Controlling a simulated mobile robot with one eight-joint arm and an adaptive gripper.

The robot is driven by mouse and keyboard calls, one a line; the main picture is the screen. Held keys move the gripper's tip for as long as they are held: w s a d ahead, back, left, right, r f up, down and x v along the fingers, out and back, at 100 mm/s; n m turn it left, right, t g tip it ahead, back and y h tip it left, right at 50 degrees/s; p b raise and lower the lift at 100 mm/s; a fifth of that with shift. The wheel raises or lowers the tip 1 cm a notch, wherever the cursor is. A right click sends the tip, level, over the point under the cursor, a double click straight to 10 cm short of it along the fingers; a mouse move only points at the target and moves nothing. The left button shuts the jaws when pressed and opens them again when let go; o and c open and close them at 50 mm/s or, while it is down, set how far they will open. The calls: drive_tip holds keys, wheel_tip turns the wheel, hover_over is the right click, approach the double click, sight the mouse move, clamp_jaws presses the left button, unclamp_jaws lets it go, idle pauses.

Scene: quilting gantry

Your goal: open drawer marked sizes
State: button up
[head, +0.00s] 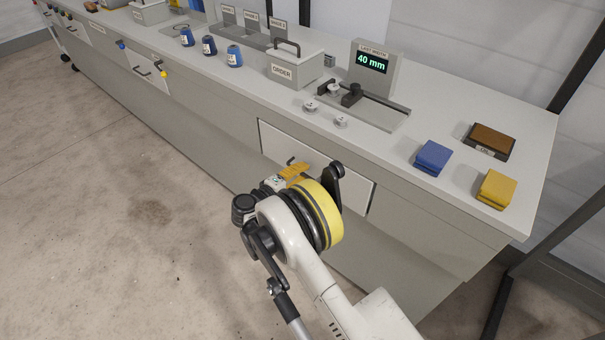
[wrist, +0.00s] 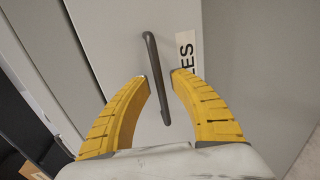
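The drawer (head: 353,184) is a pale front in the grey counter, in the head view, partly hidden by my arm. In the wrist view its face (wrist: 112,35) fills the middle, with a dark bar handle (wrist: 156,75) and a white label (wrist: 186,52) of which only "ES" shows. My gripper (wrist: 160,82) has yellow fingers, open, one on each side of the handle's lower part. I cannot tell whether they touch it. In the head view my gripper (head: 294,171) is at the drawer front, its fingertips near the handle. The drawer looks shut.
On the counter (head: 240,88) stand a box marked ORDER (head: 296,68), a gauge reading 40 mm (head: 370,68), blue spools (head: 234,56), a blue cloth stack (head: 433,157), a yellow one (head: 496,188) and a brown block (head: 490,141). The floor (head: 110,215) in front is clear.

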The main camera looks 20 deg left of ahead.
clamp_jaws()
drive_tip(key=shift+c, duration=1.4)
unclamp_jaws()
drive_tip(key=f+v, duration=0.3)
drive_tip(key=v, duration=1.2)
drive_tip(key=shift+s+a, duration=0.3)
drive_tip(key=shift+s, duration=0.2)
drive_tip(key=o, duration=0.6)
drive_tip(key=shift+c, duration=0.2)
drive_tip(key=shift+w+d+f, duration=0.1)
drive_tip(key=shift+w, duration=0.1)
drive_tip(key=shift+s, duration=0.1)
drive_tip(key=v, duration=1.2)
